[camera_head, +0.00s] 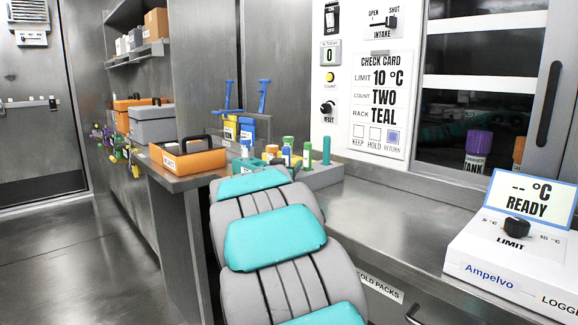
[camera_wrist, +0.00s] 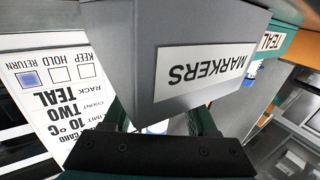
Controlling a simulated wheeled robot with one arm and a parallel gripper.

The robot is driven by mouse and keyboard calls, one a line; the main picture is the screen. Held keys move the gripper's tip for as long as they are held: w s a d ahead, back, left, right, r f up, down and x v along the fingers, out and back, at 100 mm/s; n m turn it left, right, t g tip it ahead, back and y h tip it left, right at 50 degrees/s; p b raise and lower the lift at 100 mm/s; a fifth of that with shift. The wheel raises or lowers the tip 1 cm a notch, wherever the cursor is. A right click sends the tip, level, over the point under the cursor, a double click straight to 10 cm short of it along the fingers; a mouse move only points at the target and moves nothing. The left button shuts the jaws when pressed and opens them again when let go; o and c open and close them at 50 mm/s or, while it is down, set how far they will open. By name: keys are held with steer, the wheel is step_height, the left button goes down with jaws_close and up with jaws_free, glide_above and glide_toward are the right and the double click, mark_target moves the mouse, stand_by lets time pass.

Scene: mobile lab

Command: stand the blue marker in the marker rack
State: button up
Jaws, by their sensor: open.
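The marker rack is a grey block (camera_head: 328,174) on the counter in the head view. It fills the middle of the wrist view (camera_wrist: 150,40), upside down, with a "MARKERS" label. My gripper (camera_wrist: 160,128) shows in the wrist view as two dark teal fingers spread apart, partly covered by the block. A small pale, bluish-white piece (camera_wrist: 157,127) shows between the fingers below the block. I cannot tell whether it is the blue marker. In the head view my arm hides the gripper. Several green- and teal-topped upright pieces stand at the block; I cannot single out the blue marker.
A teal rack labelled "TEAL" (camera_wrist: 272,42) is beside the block. An orange tray (camera_head: 188,158) with a black handle is at the left counter end. The white Ampelvo logger (camera_head: 510,255) stands at right. The counter (camera_head: 400,215) between is clear.

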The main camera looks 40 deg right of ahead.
steer(key=v, duration=1.1)
steer(key=shift+s+a, duration=0.2)
steer(key=shift+a, duration=0.05)
steer(key=w+a+f+n+t+y, duration=0.1)
steer(key=a+f+n+y, duration=0.3)
steer(key=a, duration=0.5)
steer(key=w+a+f+n+t+y, duration=0.1)
steer(key=a+f+n+y, duration=0.1)
steer(key=a+f+y, duration=0.55)
steer(key=s+a+f+n+g+y, duration=0.25)
steer(key=s+a, duration=0.35)
steer(key=a, duration=0.4)
steer(key=s+a+f+n+g+y, duration=0.1)
steer(key=s+a+f+g, duration=0.3)
steer(key=s, duration=0.5)
steer(key=s+a+f+n+g+y, duration=0.1)
steer(key=s+f+g, duration=0.1)
steer(key=s+f, duration=0.5)
steer(key=s+d+f+g, duration=0.1)
steer(key=s+g, duration=0.2)
steer(key=s, duration=0.6)
steer(key=s+d+g+h, duration=0.1)
steer(key=s+g, duration=0.2)
steer(key=s, duration=0.6)
steer(key=shift+s+d+f, duration=0.2)
steer(key=shift+d+f, duration=0.2)
